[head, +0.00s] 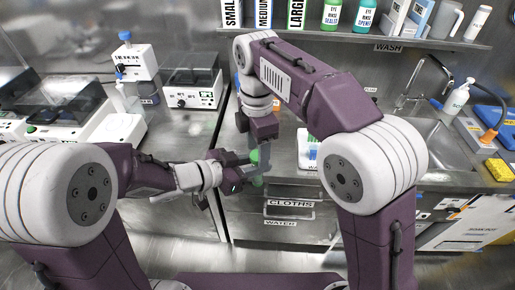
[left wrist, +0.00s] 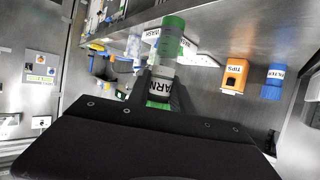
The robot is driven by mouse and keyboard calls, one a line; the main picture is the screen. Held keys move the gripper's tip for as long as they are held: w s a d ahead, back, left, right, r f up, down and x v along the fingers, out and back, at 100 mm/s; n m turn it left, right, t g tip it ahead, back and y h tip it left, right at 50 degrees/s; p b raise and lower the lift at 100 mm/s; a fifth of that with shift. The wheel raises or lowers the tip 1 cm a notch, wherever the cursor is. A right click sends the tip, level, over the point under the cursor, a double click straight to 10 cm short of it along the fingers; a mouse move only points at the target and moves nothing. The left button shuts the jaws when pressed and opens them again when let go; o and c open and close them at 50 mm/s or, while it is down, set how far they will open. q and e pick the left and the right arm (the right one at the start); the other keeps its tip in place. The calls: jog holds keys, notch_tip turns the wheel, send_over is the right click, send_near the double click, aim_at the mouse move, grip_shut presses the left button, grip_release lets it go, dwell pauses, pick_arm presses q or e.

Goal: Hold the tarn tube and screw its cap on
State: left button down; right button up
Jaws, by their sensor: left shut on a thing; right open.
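The tarn tube (head: 257,181) stands about upright above the bench's front edge, with green at its upper end (head: 254,156). My left gripper (head: 252,178) is shut on it from the left. In the left wrist view, the tube (left wrist: 161,73) shows a white label ending in "ARN" between the fingers, and green at both ends. The green cap (left wrist: 173,22) appears at the far end; I cannot tell whether it is seated or threaded. My right gripper (head: 256,146) is open, pointing down just over the tube's top. Its fingertips are small and partly hidden.
A sink (head: 440,145) with a tap lies farther right. Lab devices (head: 193,88) fill the left bench. A drawer labelled CLOTHS (head: 290,204) is below.

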jog(key=shift+r, duration=2.25)
jog(key=shift+c, duration=0.3)
jog(key=shift+s+d+r+n, duration=0.1)
jog(key=shift+s+d+n, duration=0.1)
jog(key=shift+n, duration=0.1)
notch_tip(320, 180, up, 3)
jog(key=shift+s+f+n, duration=0.1)
jog(key=shift+s+n, duration=0.05)
jog(key=shift+n, duration=1.05)
jog(key=shift+w+a+r, duration=0.2)
jog(key=shift+w, duration=0.2)
jog(key=shift+f, duration=0.1)
